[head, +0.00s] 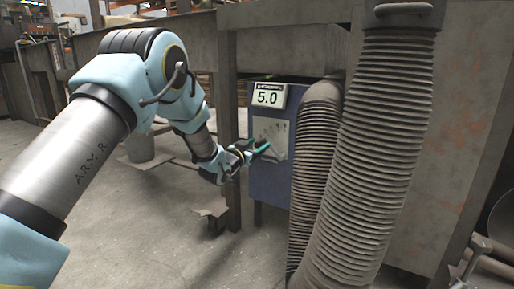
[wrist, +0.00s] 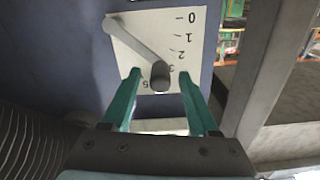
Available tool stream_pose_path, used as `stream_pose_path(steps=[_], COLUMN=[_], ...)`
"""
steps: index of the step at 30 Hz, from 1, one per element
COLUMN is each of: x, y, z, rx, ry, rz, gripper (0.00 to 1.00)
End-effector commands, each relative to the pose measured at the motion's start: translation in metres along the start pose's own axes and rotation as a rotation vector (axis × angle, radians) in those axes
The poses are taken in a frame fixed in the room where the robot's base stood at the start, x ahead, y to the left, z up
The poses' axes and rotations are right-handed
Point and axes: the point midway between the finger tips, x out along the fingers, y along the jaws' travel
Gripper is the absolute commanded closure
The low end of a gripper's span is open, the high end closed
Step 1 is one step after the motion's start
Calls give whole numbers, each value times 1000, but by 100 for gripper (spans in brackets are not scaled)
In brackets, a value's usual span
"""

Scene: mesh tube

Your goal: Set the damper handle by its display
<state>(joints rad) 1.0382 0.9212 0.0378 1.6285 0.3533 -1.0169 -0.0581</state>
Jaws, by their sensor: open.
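The damper handle (wrist: 138,42) is a grey lever with a dark round knob (wrist: 160,76) at its end, over a white scale plate (wrist: 182,40) that appears upside down in the wrist view. The display (head: 268,96) reads 5.0 on top of the blue box (head: 268,184). My gripper (wrist: 159,72) is open, its green fingers on either side of the knob, with visible gaps. In the head view my gripper (head: 262,148) is at the plate and the handle is hard to make out.
Two ribbed hoses stand right beside the box, a large one (head: 385,140) and a smaller one (head: 315,170). A grey metal post (head: 229,150) stands close on the left. The floor (head: 150,225) at front left is mostly clear.

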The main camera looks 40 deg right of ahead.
Motion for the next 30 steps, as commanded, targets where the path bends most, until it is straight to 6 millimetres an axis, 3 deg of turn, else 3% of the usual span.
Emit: stream_pose_path(steps=[4, 20, 30], x=[0, 0, 0], y=[0, 0, 0], z=[0, 0, 0], rx=[0, 0, 0], ry=[0, 0, 0], rz=[0, 0, 0], gripper=[40, 100, 100])
